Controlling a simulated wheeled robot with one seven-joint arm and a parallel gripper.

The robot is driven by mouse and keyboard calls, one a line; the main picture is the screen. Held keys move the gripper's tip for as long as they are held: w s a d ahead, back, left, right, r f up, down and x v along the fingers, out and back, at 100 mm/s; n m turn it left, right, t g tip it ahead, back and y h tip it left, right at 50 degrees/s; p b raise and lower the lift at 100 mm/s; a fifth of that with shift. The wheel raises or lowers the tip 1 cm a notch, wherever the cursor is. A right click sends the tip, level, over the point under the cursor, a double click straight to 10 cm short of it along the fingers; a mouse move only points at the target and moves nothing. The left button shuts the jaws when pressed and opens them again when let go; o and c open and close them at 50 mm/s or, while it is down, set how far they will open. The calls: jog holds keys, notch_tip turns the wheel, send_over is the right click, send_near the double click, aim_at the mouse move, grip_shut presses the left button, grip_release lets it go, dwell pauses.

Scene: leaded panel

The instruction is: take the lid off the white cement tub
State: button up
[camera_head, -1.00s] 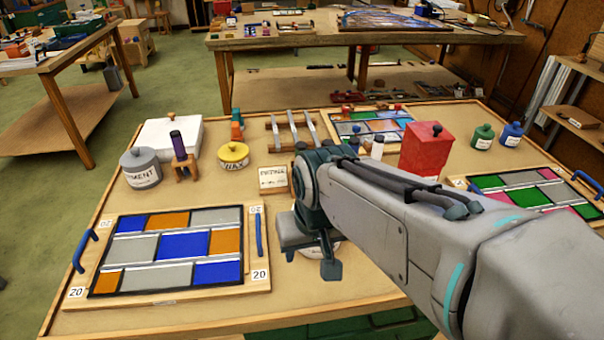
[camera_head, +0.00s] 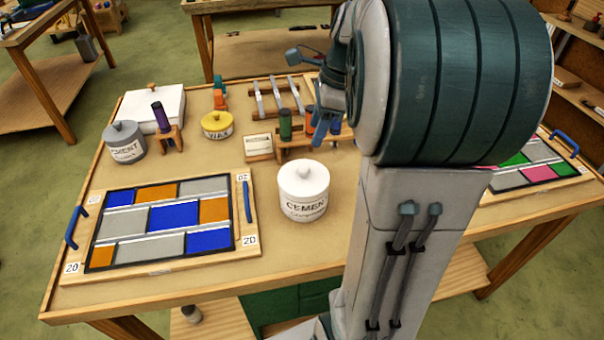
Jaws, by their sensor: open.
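The white cement tub (camera_head: 303,202) stands upright near the front middle of the table, with CEMENT lettered on its front. Its white lid (camera_head: 303,178), with a small knob, sits on top. My gripper (camera_head: 311,84) is raised behind and above the tub, left of my big arm joint. It is open and apart from the lid; nothing shows between its fingers. A grey tub (camera_head: 126,146), also lettered CEMENT, stands at the left with its lid on.
A leaded panel (camera_head: 168,222) with blue handles lies left of the white tub. A yellow wax tin (camera_head: 217,126) is further left. Bare table (camera_head: 270,240) shows around the tub's front.

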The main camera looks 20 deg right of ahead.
send_over(304, 168)
jog(key=d, duration=0.1)
jog(key=f, duration=0.6)
jog(key=shift+s+f, duration=0.15)
jog(key=shift+s, duration=0.2)
jog(key=shift+d+x, duration=0.2)
jog(key=shift+x, duration=1.1)
jog(key=shift+d+x, duration=0.15)
jog(key=shift+x, duration=1.15)
jog(key=shift+f, duration=0.1)
jog(key=c, duration=1.1)
